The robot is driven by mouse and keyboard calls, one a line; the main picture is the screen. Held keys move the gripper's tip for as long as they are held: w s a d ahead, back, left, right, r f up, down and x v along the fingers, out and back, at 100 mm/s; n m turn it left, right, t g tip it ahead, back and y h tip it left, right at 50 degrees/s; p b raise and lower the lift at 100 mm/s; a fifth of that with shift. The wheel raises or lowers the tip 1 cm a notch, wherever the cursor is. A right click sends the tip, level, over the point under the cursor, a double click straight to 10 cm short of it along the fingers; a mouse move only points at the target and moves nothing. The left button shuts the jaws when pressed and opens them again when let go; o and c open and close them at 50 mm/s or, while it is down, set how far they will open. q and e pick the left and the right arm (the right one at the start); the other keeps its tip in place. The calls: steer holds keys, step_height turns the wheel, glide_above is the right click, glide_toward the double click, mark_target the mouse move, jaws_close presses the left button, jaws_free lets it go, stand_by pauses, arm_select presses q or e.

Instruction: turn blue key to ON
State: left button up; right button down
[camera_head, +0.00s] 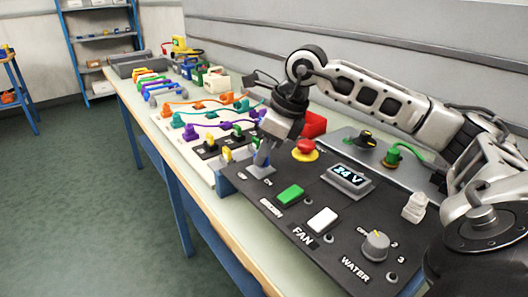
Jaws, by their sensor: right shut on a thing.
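A dark control panel (262,205) lies on the long bench. My right gripper (264,158) points down at its far left end and is shut on the blue key (262,164). Only a little blue of the key shows between and below the fingers. The key seems to sit in a grey plate (261,174) on the panel. The fingers hide most of the key and its markings, so I cannot tell which way it is turned. My left gripper is out of view.
Close by on the panel are a red button (306,147) on a yellow base, a green switch (290,196), a white switch (323,220), a grey knob (376,245) and a display (348,177) reading 24 V. A board with coloured cables (197,130) lies beyond.

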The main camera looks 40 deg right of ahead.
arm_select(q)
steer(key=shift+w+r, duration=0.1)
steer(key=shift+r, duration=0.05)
arm_select(e)
steer(key=shift+m+h, duration=0.3)
steer(key=shift+m, duration=0.3)
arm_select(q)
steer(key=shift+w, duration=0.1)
arm_select(e)
steer(key=c, duration=1.4)
jaws_free()
steer(key=shift+c, duration=0.2)
steer(key=shift+r, duration=0.1)
arm_select(q)
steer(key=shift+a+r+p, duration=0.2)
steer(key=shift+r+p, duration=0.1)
steer(key=shift+p, duration=0.8)
arm_select(e)
steer(key=v, duration=1.6)
